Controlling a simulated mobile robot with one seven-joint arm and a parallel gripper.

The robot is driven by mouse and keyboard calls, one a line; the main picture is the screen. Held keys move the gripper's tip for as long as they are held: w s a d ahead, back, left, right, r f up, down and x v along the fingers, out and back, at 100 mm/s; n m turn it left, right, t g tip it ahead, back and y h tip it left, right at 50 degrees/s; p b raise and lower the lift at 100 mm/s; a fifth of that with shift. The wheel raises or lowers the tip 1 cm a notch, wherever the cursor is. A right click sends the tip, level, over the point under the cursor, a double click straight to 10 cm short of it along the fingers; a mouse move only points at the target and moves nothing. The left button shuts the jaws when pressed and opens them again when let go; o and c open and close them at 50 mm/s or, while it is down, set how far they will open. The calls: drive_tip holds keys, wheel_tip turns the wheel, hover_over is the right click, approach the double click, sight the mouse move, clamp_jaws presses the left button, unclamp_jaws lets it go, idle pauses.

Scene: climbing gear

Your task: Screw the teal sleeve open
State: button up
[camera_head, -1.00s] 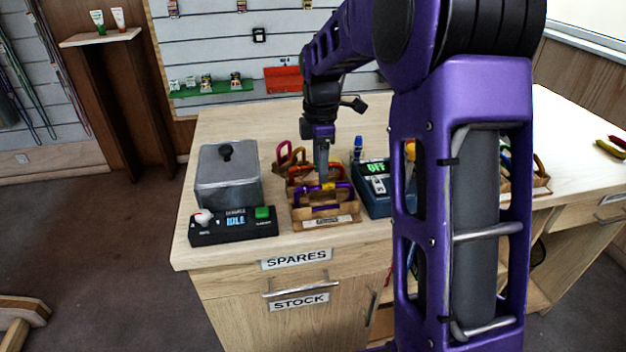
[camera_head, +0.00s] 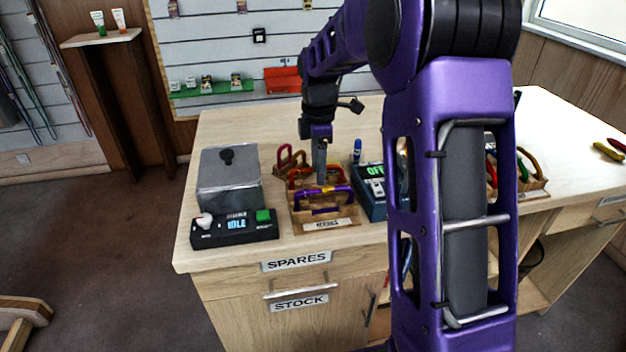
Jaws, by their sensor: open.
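A wooden tray (camera_head: 327,226) on the counter holds several carabiners. A purple carabiner (camera_head: 338,189) with a yellow sleeve (camera_head: 326,190) is at the front of the tray, and orange-red ones stand behind it. A crimson carabiner (camera_head: 287,160) is at the back left. I cannot make out a teal sleeve in this view; it may be hidden by my arm or too small to see. My gripper (camera_head: 321,182) points down over the tray, close to the purple carabiner. Its jaws are open, and I cannot tell whether it touches anything.
A grey lidded box (camera_head: 228,182) and a black unit reading IDLE (camera_head: 235,230) stand to the left of the tray. A dark blue device reading OFF (camera_head: 371,205) stands close on the right. Another carabiner tray (camera_head: 536,188) is further right. The counter (camera_head: 240,125) behind is clear.

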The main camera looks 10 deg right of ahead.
drive_tip(key=shift+w, duration=0.35)
drive_tip(key=shift+r+p, duration=0.2)
drive_tip(key=shift+p, duration=0.15)
drive_tip(key=shift+r+p, duration=1.05)
drive_tip(key=shift+r, duration=0.2)
drive_tip(key=shift+s+b, duration=0.4)
drive_tip(key=shift+s, duration=0.85)
drive_tip(key=shift+f, duration=0.15)
